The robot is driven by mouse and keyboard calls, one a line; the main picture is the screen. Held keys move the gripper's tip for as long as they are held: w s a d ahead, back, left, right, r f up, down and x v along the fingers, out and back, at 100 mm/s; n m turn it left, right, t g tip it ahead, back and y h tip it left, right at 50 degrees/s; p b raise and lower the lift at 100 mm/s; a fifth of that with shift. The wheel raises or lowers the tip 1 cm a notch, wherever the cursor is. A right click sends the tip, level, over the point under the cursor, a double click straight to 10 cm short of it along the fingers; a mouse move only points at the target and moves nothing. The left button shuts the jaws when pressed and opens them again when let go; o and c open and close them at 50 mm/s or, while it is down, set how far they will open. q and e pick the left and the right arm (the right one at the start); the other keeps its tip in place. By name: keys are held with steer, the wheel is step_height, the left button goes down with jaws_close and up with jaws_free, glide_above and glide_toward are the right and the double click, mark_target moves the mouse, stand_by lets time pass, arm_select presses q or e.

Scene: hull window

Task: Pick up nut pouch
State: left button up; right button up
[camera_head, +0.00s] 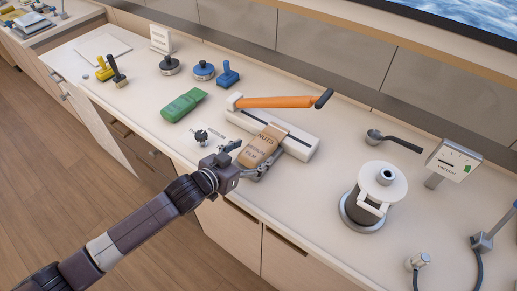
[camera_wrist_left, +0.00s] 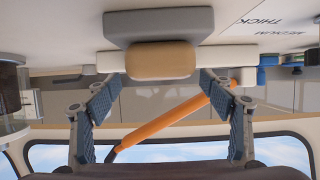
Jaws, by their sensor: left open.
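The nut pouch (camera_head: 265,142) is a tan-brown packet marked NUTS, lying tilted against the front of a long white device (camera_head: 297,145) with a dark strip. My left gripper (camera_head: 247,161) is at the pouch's near end, its fingers open to either side. In the left wrist view the pouch's rounded tan end (camera_wrist_left: 162,60) sits ahead of and between the two open blue-padded fingers of the gripper (camera_wrist_left: 158,82), with gaps on both sides. No contact shows. My right gripper is not in view.
An orange lever (camera_head: 275,102) extends over the white device and crosses behind the fingers in the wrist view (camera_wrist_left: 180,118). A green pouch (camera_head: 184,105) lies to the left. A white-lidded canister (camera_head: 378,190) and black ladle (camera_head: 392,141) are to the right.

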mark_target(257, 148)
arm_select(q)
steer(key=shift+p+x, duration=0.45)
steer(key=shift+x, duration=1.65)
steer(key=shift+w+a+r, duration=0.1)
steer(key=shift+r, duration=0.1)
steer(key=shift+c, duration=0.5)
steer(key=c, duration=1.3)
steer(key=shift+c, duration=0.5)
steer(key=shift+r, duration=0.1)
